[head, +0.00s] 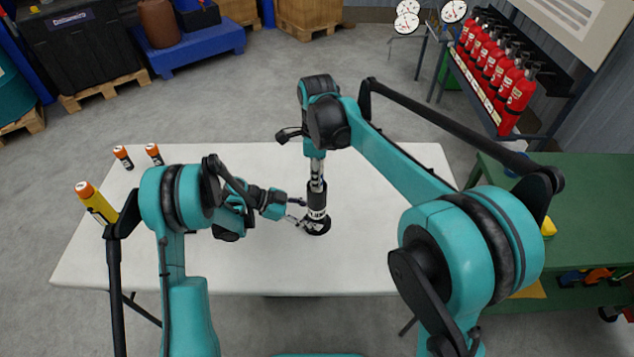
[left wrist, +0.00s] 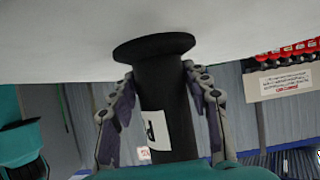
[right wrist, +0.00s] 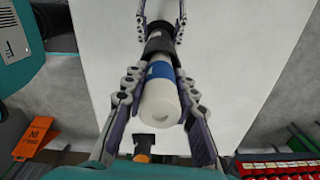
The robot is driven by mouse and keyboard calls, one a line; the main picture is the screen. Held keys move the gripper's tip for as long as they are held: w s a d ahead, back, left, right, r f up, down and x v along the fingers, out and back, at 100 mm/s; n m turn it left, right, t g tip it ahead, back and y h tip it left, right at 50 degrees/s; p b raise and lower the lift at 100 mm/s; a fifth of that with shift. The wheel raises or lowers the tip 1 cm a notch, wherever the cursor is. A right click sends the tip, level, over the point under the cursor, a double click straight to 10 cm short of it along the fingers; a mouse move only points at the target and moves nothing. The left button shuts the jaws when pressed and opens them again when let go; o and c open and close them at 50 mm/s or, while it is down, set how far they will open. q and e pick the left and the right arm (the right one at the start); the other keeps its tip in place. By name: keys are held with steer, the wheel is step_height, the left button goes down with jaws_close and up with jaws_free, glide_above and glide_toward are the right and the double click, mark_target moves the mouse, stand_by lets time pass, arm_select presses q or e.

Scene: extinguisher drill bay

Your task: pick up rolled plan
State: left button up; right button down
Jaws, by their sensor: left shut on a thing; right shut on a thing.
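The rolled plan (right wrist: 160,95) is a white roll with a blue band in the right wrist view. Its far end is in a black tube (right wrist: 160,42). In the head view the tube (head: 317,195) stands upright on the white table (head: 370,215), on a round black foot. My left gripper (head: 303,212) is shut on the tube from the left, low down near the foot. The left wrist view shows the tube (left wrist: 165,95) between its fingers. My right gripper (head: 317,172) is above the tube, pointing down, shut on the rolled plan. The plan's lower part is hidden inside the tube.
Two small orange-capped cylinders (head: 123,157) and a yellow cylinder (head: 96,201) stand at the table's left. A green bench (head: 590,215) is at the right. Red extinguishers (head: 515,95) hang on a rack behind. The table right of the tube is clear.

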step_height(320, 180, up, 28)
steer(key=shift+f, duration=0.25)
arm_select(q)
steer(key=o, duration=1)
steer(key=shift+c, duration=0.2)
steer(key=shift+a, duration=0.1)
